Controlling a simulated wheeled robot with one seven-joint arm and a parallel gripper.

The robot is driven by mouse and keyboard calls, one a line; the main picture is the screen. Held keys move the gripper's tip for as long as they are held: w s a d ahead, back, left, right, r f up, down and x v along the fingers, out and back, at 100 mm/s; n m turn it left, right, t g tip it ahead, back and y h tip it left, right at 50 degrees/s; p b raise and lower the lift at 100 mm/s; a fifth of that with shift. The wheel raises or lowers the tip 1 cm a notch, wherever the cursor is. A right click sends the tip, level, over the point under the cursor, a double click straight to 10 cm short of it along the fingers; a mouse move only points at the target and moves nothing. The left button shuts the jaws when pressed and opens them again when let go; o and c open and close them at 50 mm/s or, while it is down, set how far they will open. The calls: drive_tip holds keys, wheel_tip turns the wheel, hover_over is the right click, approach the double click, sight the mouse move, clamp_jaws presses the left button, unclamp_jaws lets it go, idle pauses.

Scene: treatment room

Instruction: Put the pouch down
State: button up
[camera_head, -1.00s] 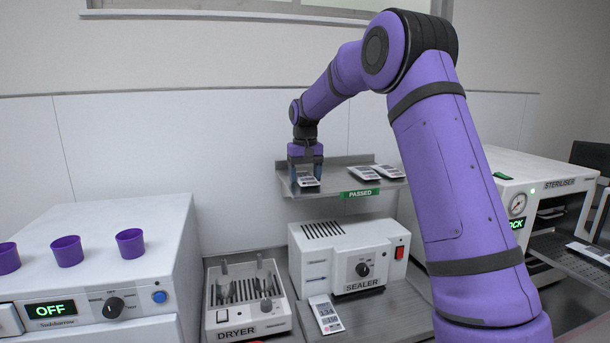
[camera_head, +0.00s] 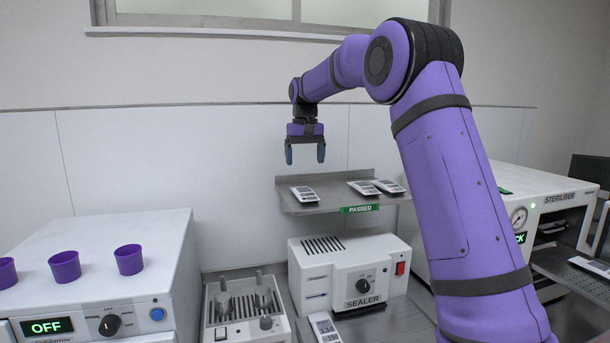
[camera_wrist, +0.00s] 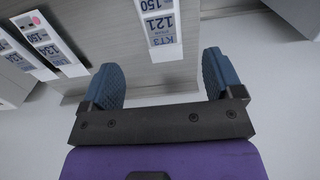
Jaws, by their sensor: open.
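A white pouch with a printed label (camera_head: 304,194) lies flat on the left part of the grey shelf (camera_head: 330,204) marked PASSED. In the wrist view this pouch (camera_wrist: 160,28) shows the print "KT3 121 150" and lies beyond the fingertips, apart from them. My gripper (camera_head: 305,154) is open and empty above the left part of the shelf, pointing down. Its two blue fingers (camera_wrist: 164,80) stand wide apart in the wrist view with nothing between them.
Two more pouches (camera_head: 364,188) (camera_head: 387,186) lie at the shelf's right. Below stand the sealer (camera_head: 325,250), with a pouch (camera_head: 324,327) in front, and the dryer (camera_head: 240,303). The steriliser (camera_head: 550,225) is at right. Purple cups (camera_head: 65,267) stand on the left machine (camera_head: 150,235).

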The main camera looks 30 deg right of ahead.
drive_tip(key=s+a+r+n+t, duration=0.1)
drive_tip(key=s+a+r, duration=0.25)
drive_tip(key=s, duration=0.85)
drive_tip(key=s+a+r+t, duration=0.2)
drive_tip(key=s+a+r, duration=0.15)
drive_tip(key=s, duration=0.85)
drive_tip(key=s+a+f, duration=0.1)
drive_tip(key=s+f, duration=0.2)
drive_tip(key=s, duration=0.3)
drive_tip(key=s+a+f+n+t, duration=0.1)
drive_tip(key=s+f, duration=0.3)
drive_tip(key=s, duration=0.3)
drive_tip(key=s+f+t, duration=0.1)
drive_tip(key=s+f, duration=0.3)
drive_tip(key=s, duration=0.3)
drive_tip(key=shift+s+a, duration=0.2)
drive_tip(key=shift+a, duration=0.2)
